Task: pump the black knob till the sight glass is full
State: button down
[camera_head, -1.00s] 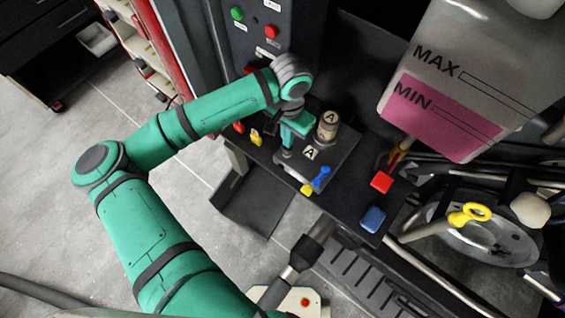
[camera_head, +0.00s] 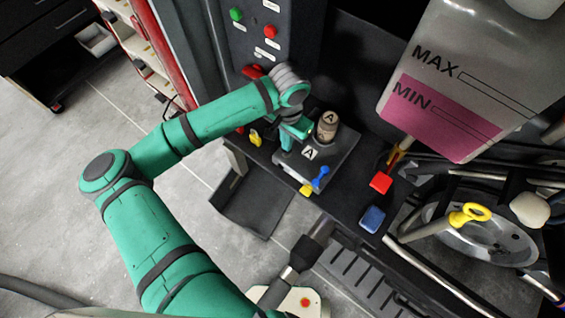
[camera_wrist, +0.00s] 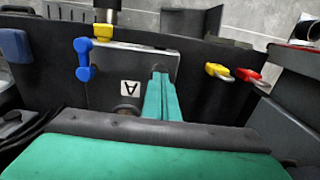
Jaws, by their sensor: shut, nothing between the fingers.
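My gripper (camera_head: 287,147) is shut and empty, pointing down over a grey plate (camera_head: 327,163) marked with a white "A" label. It also shows in the wrist view (camera_wrist: 158,74), beside the upside-down label. A short brownish cylinder (camera_head: 327,127), also marked "A", stands on the plate just right of my gripper; I cannot tell its fill level. I cannot make out the black knob; it may be hidden under my fingers, and contact cannot be told. A blue lever (camera_head: 320,178) and a yellow one (camera_head: 306,189) sit at the plate's front edge.
A large tank (camera_head: 440,110) with MAX and MIN marks and pink fluid is at upper right. A red block (camera_head: 381,183) and a blue block (camera_head: 373,218) are right of the plate. A button panel (camera_head: 255,30) stands behind my wrist. Yellow (camera_wrist: 218,71) and red (camera_wrist: 250,76) handles are beside the plate.

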jog(key=shift+f, duration=0.35)
jog(key=shift+r, duration=1.5)
jog(key=shift+f, duration=1.45)
jog(key=shift+r, duration=1.45)
jog(key=shift+f, duration=1.55)
jog(key=shift+r, duration=1.55)
